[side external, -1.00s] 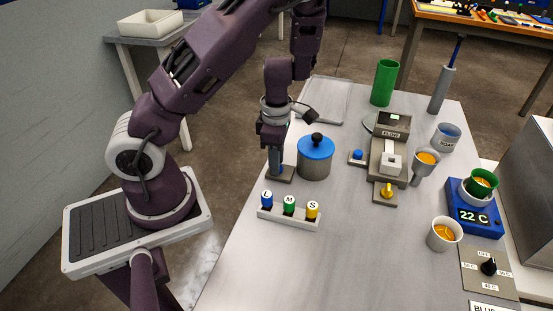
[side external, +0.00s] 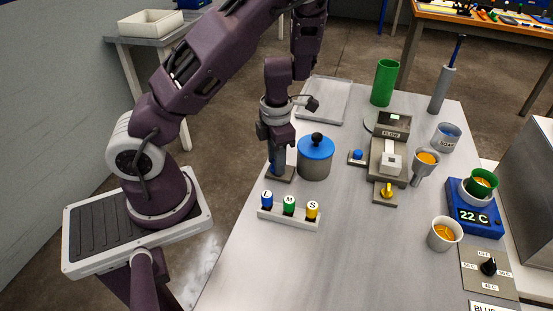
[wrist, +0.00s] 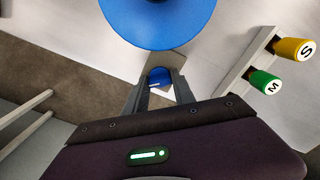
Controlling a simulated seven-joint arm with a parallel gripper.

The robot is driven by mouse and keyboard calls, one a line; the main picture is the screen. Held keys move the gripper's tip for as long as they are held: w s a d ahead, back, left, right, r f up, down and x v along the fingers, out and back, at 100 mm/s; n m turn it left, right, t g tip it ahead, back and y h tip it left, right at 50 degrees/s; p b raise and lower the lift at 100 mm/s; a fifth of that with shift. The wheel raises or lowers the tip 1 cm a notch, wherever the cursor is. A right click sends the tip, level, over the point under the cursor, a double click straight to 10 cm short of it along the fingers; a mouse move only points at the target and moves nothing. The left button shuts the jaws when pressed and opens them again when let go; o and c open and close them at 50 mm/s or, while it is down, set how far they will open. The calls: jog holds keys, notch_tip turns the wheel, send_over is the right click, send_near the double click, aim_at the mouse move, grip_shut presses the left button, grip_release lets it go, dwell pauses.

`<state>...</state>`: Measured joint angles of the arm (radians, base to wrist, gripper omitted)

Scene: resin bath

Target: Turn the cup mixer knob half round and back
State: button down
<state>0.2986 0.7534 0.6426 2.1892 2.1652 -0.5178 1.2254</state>
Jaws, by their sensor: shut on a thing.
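The cup mixer is a grey pot (side external: 314,164) with a blue lid (side external: 316,147) and a black top handle. A small dark base plate (side external: 285,177) lies beside it on the left. A blue knob (wrist: 159,77) with a white mark stands on that plate and shows between the fingers in the wrist view. My gripper (side external: 278,168) points straight down over the plate and is shut on the blue knob. In the side view the fingers hide most of the knob. The blue lid (wrist: 158,15) fills the top of the wrist view, close ahead of the fingers.
A rack (side external: 289,217) with blue, green and yellow capped pieces marked L, M and S stands near in front. A flow device (side external: 389,155) with a yellow knob is to the right. A grey tray (side external: 324,103) lies behind. The front table middle is clear.

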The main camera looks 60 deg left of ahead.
jog(key=n, duration=0.4)
jog(key=shift+n, duration=0.3)
jog(key=n, duration=0.3)
jog(key=shift+w+n, duration=0.1)
jog(key=shift+n, duration=0.3)
jog(key=n, duration=1.3)
jog(key=shift+n, duration=0.3)
jog(key=n, duration=0.5)
jog(key=shift+n, duration=0.3)
jog(key=c, duration=1)
grip_release()
jog(key=shift+c, duration=0.2)
